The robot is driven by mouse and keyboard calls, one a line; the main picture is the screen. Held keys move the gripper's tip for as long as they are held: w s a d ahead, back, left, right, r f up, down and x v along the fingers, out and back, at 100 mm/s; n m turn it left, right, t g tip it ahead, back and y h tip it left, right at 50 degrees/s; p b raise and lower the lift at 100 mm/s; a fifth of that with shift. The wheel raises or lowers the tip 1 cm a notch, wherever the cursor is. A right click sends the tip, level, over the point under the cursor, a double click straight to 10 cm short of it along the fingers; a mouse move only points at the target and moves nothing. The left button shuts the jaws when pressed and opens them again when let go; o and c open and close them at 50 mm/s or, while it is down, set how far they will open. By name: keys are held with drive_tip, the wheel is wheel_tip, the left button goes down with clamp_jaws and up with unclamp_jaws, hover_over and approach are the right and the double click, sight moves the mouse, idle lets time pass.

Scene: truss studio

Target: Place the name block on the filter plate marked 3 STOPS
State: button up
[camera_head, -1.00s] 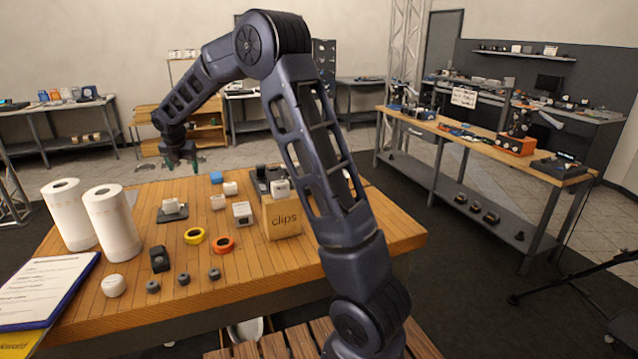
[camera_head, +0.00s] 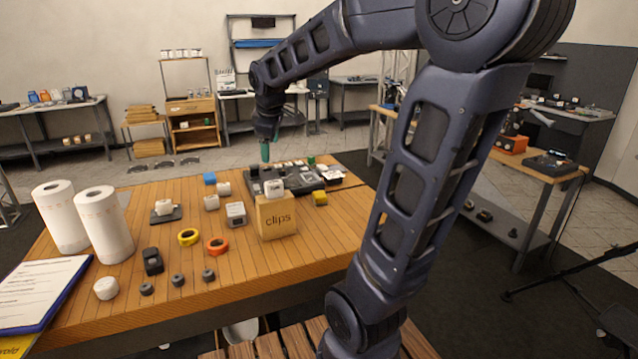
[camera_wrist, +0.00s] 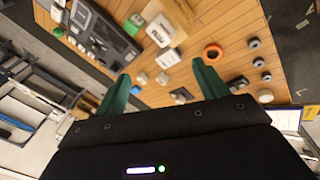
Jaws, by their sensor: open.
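I cannot read any block's name or a 3 STOPS mark, so I cannot tell which things are meant. Candidate white blocks stand on the table: one (camera_head: 211,202), another (camera_head: 224,188), and one (camera_head: 164,207) on a small dark plate (camera_head: 173,216). My gripper (camera_head: 265,152) hangs above the table's far side, near the dark tray (camera_head: 256,187). In the wrist view my gripper (camera_wrist: 162,88) has its two green fingers spread with nothing between them; several white blocks lie beyond, below it.
The dark tray, holding several small items, lies behind the clips box. A yellow tape roll (camera_head: 188,237), an orange one (camera_head: 217,246), two paper rolls (camera_head: 105,225) and a clipboard (camera_head: 38,290) also occupy the wooden table. Bare wood shows at front right (camera_head: 325,235).

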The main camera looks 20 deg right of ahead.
drive_tip(key=s+d+f+m, duration=0.2)
drive_tip(key=s+m, duration=0.4)
drive_tip(key=s, duration=0.3)
drive_tip(key=s+d+f+m, duration=0.3)
drive_tip(key=s+d+m, duration=0.2)
drive_tip(key=s, duration=0.5)
drive_tip(key=shift+m, duration=0.4)
